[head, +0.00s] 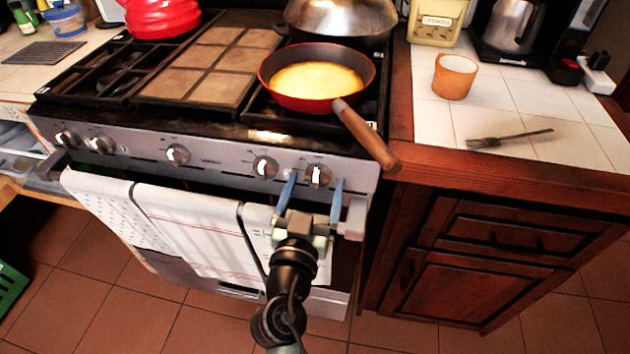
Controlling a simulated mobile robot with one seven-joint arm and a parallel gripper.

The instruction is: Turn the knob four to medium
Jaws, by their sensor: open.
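Several silver knobs line the front panel of the stove (220,160). No number can be read on them, so I cannot tell for certain which one is knob four. The rightmost knob (318,175) sits between the two blue fingertips of my gripper (315,181) in the head view. My gripper is open, with one finger on each side of that knob; contact cannot be told. Another knob (265,167) is just left of the left finger. Further left are a middle knob (177,154) and two more near the stove's left end.
A red pan (312,97) with yellow food sits at the stove's front right, its wooden handle (368,137) jutting past the front edge. Towels (190,230) hang below the knobs. A red kettle (160,15) stands at the back. The right counter holds an orange cup (455,77) and a fork (510,138).

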